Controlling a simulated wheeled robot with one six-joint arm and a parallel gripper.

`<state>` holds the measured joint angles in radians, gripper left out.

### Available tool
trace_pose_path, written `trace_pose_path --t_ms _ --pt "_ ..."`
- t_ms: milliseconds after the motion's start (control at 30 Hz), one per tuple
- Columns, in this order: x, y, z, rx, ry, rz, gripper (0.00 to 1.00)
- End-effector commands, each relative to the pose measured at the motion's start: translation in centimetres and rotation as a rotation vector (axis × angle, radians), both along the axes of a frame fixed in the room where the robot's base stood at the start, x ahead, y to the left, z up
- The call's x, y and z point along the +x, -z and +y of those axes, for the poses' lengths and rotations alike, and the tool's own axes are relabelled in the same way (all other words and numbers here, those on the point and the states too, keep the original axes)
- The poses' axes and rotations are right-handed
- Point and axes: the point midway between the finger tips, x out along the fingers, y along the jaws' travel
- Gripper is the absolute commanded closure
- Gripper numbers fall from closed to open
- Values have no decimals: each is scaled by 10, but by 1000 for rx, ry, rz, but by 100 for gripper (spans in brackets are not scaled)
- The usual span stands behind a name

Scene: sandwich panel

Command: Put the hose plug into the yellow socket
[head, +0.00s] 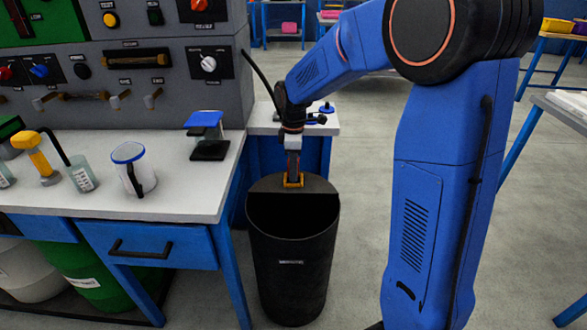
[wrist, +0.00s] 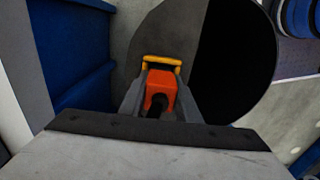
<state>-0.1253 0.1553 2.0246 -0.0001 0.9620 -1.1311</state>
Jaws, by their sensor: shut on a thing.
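My gripper (head: 293,178) points down over the half-covered top of a black bin. In the wrist view it (wrist: 161,78) is shut around an orange-red block with a dark round end, which looks like the hose plug (wrist: 162,86). A yellow bracket-like piece (wrist: 162,62) shows at the fingertips; I cannot tell whether it belongs to the plug, the fingers or the bin. A thin black hose or cable (head: 258,72) rises beside my wrist. On the grey panel at upper left, a round yellow fitting (head: 110,19) looks like the yellow socket, well away from my gripper.
The black bin (head: 292,265) stands beside the white workbench (head: 190,200). The bench holds a white jug (head: 134,168), a yellow-topped tool (head: 36,158) and a blue-topped stand (head: 207,135). The panel (head: 135,105) carries several knobs and handles.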

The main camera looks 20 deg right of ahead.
Motion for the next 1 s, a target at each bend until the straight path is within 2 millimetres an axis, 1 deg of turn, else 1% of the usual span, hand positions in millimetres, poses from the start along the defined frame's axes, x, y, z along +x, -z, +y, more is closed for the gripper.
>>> trace_pose_path --t_ms 267,300,367,400,667,767,867,1000 --pt "0 3 0 0 0 0 95" --pt "0 4 0 0 0 0 68" --pt "0 3 0 0 0 0 54" --pt "0 3 0 0 0 0 49" --pt "0 3 0 0 0 0 49" --pt "0 0 0 1 0 -1 49" --pt "1 -10 0 1 0 -3 49" --pt "1 -34 0 1 0 -4 49"
